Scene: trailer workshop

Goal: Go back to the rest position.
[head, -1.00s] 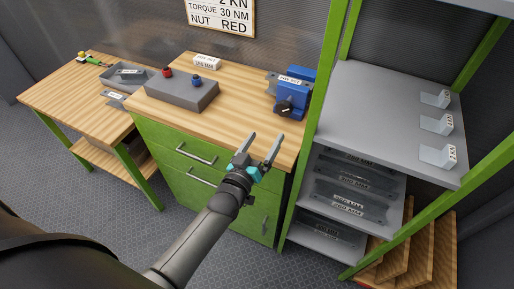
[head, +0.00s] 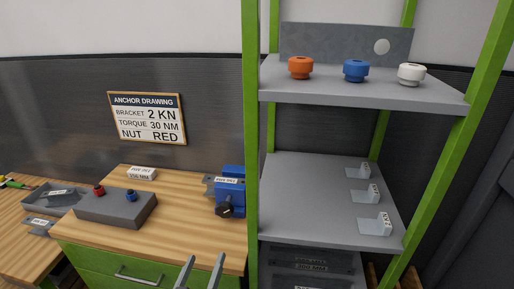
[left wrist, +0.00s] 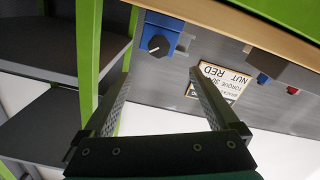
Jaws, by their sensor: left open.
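My left gripper (head: 199,272) shows at the bottom of the head view, its two fingers apart with nothing between them. It is in front of the wooden bench top (head: 190,222), near its front edge. In the left wrist view the open fingers (left wrist: 157,98) point toward the bench, the blue vise (left wrist: 158,38) and the sign (left wrist: 217,82), all seen upside down. My right gripper is in neither view.
A blue vise (head: 230,195) and a grey block (head: 117,207) with red and blue knobs stand on the bench. A green-framed shelf rack (head: 253,140) rises close to the right, with orange (head: 300,68), blue (head: 355,71) and white (head: 411,74) knobs on top and several brackets (head: 374,225) below.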

